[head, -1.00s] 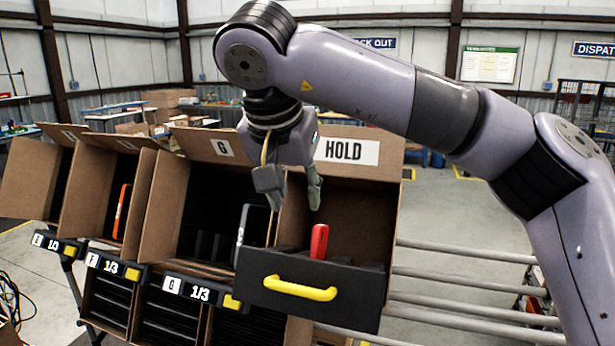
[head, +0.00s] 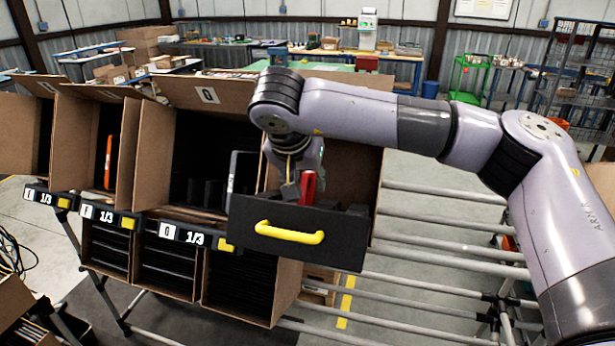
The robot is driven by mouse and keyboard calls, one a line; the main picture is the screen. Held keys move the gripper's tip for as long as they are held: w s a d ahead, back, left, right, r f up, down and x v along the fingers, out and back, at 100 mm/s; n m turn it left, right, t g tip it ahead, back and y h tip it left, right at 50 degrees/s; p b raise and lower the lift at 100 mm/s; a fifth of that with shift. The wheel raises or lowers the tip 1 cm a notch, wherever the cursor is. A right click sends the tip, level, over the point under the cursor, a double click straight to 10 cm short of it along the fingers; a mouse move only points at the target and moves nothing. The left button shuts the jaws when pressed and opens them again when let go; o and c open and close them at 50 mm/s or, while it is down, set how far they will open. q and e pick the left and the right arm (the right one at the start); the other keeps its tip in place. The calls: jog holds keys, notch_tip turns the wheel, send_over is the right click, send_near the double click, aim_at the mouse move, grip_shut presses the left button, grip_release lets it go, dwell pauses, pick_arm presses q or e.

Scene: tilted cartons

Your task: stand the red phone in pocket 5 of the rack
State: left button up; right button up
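The red phone (head: 308,187) stands upright, its top showing above the black front (head: 298,224) with a yellow handle, in the rightmost carton (head: 352,178). Its lower part is hidden by that front. My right gripper (head: 301,188) points down at the phone's top, with one finger just left of it and the other partly hidden behind it. Whether the fingers press on the phone cannot be told. Dark dividers show beside the phone. No pocket numbers can be read, so which pocket is 5 cannot be told. My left gripper is not in view.
Carton G (head: 197,93) on the left holds dark dividers and a grey-white phone (head: 241,176). An orange phone (head: 109,162) stands in carton F. Tilted carton walls rise on both sides of the gripper. Metal rails (head: 450,230) run to the right.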

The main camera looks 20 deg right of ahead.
jog(key=shift+x, duration=1.25)
jog(key=shift+c, duration=0.2)
grip_shut()
jog(key=w+d+r+p, duration=0.2)
jog(key=w+r+p, duration=0.2)
jog(key=r+p, duration=0.3)
jog(key=shift+d+r, duration=0.4)
jog(key=shift+r, duration=0.8)
jog(key=shift+w, duration=0.1)
dwell(0.3)
